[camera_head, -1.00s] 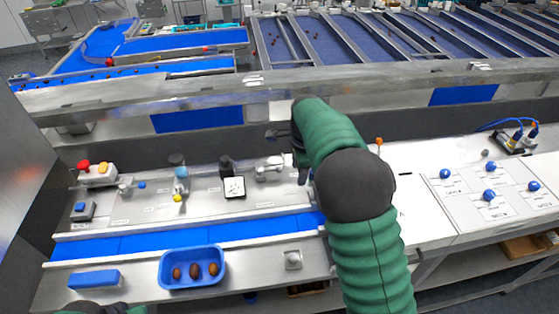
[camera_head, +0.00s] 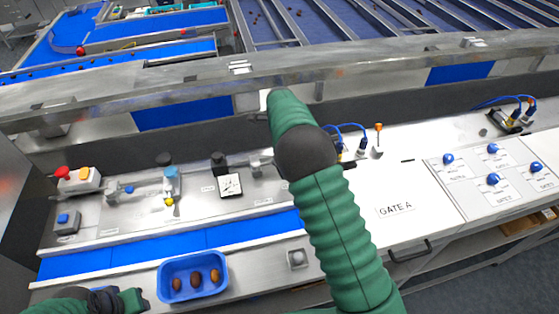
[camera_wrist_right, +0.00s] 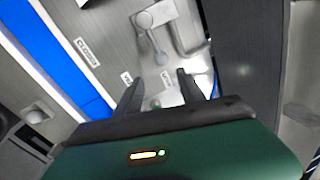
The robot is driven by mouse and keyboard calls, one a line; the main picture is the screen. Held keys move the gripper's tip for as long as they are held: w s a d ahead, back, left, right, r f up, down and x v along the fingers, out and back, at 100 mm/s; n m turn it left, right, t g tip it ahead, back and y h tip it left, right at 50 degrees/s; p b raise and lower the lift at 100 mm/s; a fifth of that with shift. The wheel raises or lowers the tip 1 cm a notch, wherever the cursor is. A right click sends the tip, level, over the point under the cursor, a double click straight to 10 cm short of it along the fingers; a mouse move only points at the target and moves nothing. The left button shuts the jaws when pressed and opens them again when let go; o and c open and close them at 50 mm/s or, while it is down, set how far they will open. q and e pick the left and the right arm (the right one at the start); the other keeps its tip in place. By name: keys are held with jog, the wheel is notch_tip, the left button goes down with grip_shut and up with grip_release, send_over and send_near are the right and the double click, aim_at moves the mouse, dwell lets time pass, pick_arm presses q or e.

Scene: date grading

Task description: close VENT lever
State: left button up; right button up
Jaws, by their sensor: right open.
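In the right wrist view, my right gripper (camera_wrist_right: 160,80) is open, its two dark fingers apart. A small silver fitting with a green part (camera_wrist_right: 155,103) shows between and below the fingertips; I cannot tell whether they touch it. Just beyond the tips is a silver lever-like arm (camera_wrist_right: 152,40) with round ends. Small labels (camera_wrist_right: 127,78) lie beside it, too blurred to read surely, so I cannot confirm which part is the VENT lever. In the head view, a silver fitting (camera_head: 262,164) is partly hidden by my right arm, which also hides the right hand. My left gripper (camera_head: 132,299) is low at left, partly cut off.
A gauge (camera_head: 231,184), a blue-topped regulator (camera_head: 171,180) and a red button box (camera_head: 78,179) stand on the steel panel. A blue belt (camera_head: 160,245) runs in front, with a blue tray (camera_head: 166,265) of dates. A Gate A panel (camera_head: 425,205) lies right.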

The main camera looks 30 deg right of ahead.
jog(key=w+f+b, duration=0.1)
jog(key=f, duration=0.1)
jog(key=w+f+b, duration=0.1)
jog(key=f, duration=0.1)
jog(key=w+a+f+b, duration=0.1)
jog(key=f, duration=0.1)
jog(key=shift+w+f, duration=0.25)
jog(key=shift+f, duration=0.1)
jog(key=shift+a+f, duration=0.1)
jog(key=shift+s+a, duration=0.1)
jog(key=shift+s+r, duration=0.5)
jog(key=shift+s, duration=0.1)
jog(key=shift+s+d, duration=0.2)
jog(key=shift+c, duration=0.9)
jog(key=shift+d, duration=0.2)
jog(key=shift+c, duration=1.2)
jog(key=shift+w+d+f, duration=0.25)
jog(key=shift+w+f, duration=0.1)
jog(key=shift+w, duration=0.05)
jog(key=c, duration=0.5)
grip_shut()
jog(key=shift+a+r, duration=0.15)
jog(key=shift+a, duration=0.1)
pick_arm(q)
jog(key=x, duration=0.3)
jog(key=a+x, duration=0.1)
jog(key=shift+w+f, duration=0.25)
jog(key=shift+w, duration=0.05)
pick_arm(e)
jog(key=shift+w, duration=0.1)
